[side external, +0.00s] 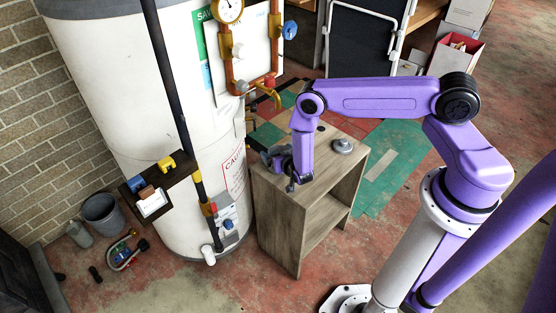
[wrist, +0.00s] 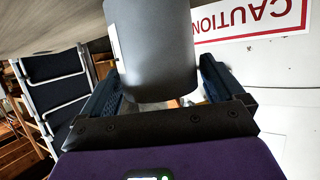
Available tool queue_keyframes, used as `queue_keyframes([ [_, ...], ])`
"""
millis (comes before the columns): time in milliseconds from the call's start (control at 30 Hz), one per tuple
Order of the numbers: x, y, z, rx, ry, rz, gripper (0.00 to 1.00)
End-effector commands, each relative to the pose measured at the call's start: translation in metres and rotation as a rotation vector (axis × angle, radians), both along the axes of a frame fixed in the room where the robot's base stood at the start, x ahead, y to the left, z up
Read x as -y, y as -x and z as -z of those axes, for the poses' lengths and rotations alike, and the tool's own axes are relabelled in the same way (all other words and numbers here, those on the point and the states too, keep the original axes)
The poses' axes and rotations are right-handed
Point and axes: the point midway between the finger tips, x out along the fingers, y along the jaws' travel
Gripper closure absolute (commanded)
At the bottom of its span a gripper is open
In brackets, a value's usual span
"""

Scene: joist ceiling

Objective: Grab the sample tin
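A plain grey cylinder, which I take to be the sample tin (wrist: 155,50), fills the upper middle of the wrist view, which is turned upside down. A pale label edge shows on its left side. My gripper (wrist: 160,75) has its two dark fingers spread wide, one on each side of the tin. A narrow gap shows at the right finger; contact at the left finger is unclear. In the side external view my gripper (side external: 278,160) is low over the left part of the wooden cabinet top (side external: 322,160), and the tin cannot be made out clearly there.
A round grey knobbed object (side external: 343,146) sits on the cabinet top right of my gripper. The white tank (side external: 110,90) stands close on the left, with copper pipes (side external: 235,70) and a small shelf (side external: 182,174). A caution sign (wrist: 250,17) is behind the tin.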

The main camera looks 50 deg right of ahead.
Motion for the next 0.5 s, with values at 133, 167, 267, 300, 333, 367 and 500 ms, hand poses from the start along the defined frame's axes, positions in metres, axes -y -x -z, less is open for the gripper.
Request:
queue_keyframes([
  [133,-0.0003,0.0001,-0.0001,0.000,0.000,0.000,0.55],
  [167,-0.0003,0.0002,-0.0001,0.000,0.000,0.000,0.58],
  [267,-0.0005,-0.0002,-0.0005,0.001,-0.001,-0.001,0.64],
  [300,-0.0005,-0.0002,-0.0005,0.001,-0.001,-0.001,0.64],
  [333,-0.0005,-0.0002,-0.0005,0.001,-0.001,-0.001,0.64],
  [367,-0.0006,-0.0002,-0.0007,0.001,-0.001,-0.001,0.64],
  [500,-0.0006,-0.0004,-0.0026,0.002,0.000,-0.001,0.64],
])
